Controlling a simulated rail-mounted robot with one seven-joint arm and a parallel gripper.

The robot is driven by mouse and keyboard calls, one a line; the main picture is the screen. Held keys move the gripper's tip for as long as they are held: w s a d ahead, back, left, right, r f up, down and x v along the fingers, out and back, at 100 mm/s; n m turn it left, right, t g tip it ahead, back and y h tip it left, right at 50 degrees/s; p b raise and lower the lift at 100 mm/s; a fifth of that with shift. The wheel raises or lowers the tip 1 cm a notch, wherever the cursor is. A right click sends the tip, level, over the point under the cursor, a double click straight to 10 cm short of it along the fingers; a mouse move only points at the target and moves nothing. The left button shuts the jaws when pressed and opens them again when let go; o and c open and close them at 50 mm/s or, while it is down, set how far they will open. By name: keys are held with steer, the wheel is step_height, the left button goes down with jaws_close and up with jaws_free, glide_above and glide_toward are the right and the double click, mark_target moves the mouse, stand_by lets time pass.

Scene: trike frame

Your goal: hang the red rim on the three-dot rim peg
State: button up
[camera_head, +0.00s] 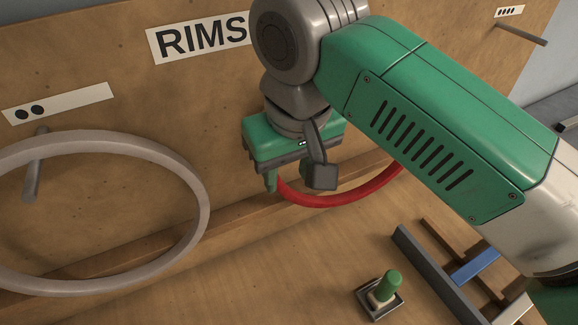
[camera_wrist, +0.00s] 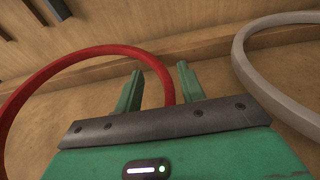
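The red rim (camera_head: 340,200) shows only as a lower arc in the head view, low in front of the board, with the rest hidden behind my arm. In the wrist view, the red rim (camera_wrist: 62,66) curves from the left edge to my fingers. My gripper (camera_wrist: 161,78) has its two green fingers apart, with the rim's band passing between them and a visible gap beside it. In the head view my gripper (camera_head: 271,182) is at the rim's left side. I cannot make out a three-dot label or its peg; my arm covers the board's middle.
A grey rim (camera_head: 203,205) hangs on a peg (camera_head: 36,165) under a two-dot label (camera_head: 58,103). A far peg (camera_head: 522,34) sits under another dotted label (camera_head: 510,11), its dots too small to count surely. A green-topped part (camera_head: 387,286) stands on the bench near dark rails (camera_head: 430,272).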

step_height(320, 180, up, 8)
steer(key=s+b, duration=0.1)
steer(key=shift+s+d+f, duration=0.15)
steer(key=shift+d, duration=0.2)
